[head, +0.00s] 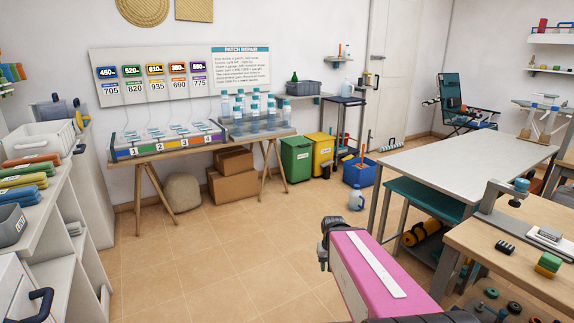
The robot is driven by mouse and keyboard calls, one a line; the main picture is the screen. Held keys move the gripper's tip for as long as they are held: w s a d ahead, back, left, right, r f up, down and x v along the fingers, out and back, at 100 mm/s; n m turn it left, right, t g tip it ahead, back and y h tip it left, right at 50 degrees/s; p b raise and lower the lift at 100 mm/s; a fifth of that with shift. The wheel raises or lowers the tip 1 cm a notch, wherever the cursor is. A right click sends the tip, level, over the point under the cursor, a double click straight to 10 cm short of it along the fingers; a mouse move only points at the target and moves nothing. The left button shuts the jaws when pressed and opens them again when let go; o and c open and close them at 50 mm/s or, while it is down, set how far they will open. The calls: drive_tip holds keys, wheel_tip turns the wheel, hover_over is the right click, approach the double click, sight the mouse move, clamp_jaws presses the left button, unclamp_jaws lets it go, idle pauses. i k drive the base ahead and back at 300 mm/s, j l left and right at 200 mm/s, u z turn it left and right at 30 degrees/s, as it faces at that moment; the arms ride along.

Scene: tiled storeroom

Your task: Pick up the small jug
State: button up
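A small pale blue-and-white jug (356,199) with a dark top stands upright on the tiled floor. It is just in front of the blue bin, left of the metal table's legs. My pink arm with a white stripe reaches up from the bottom right. A dark part at its far end, probably my gripper (325,251), is lower in the picture than the jug and apart from it. Its fingers cannot be made out clearly, and nothing is seen held in it.
A blue bin (360,172) with tools stands behind the jug. Green (296,158) and yellow (320,152) bins are left of it. A metal table (470,160) and a wooden bench (520,250) fill the right. A cluttered shelf (40,220) is at left. The middle floor is clear.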

sight(356, 197)
drive_tip(key=i+u, duration=0.15)
drive_tip(key=i, duration=1.85)
drive_tip(key=i+j+z, duration=0.1)
drive_tip(key=i+z, duration=0.25)
drive_tip(key=i, duration=0.2)
drive_tip(key=i+j+z, duration=0.35)
drive_tip(key=i, duration=0.25)
drive_tip(key=i+j+z, duration=0.4)
drive_tip(key=i+l, duration=0.05)
drive_tip(key=i, duration=0.05)
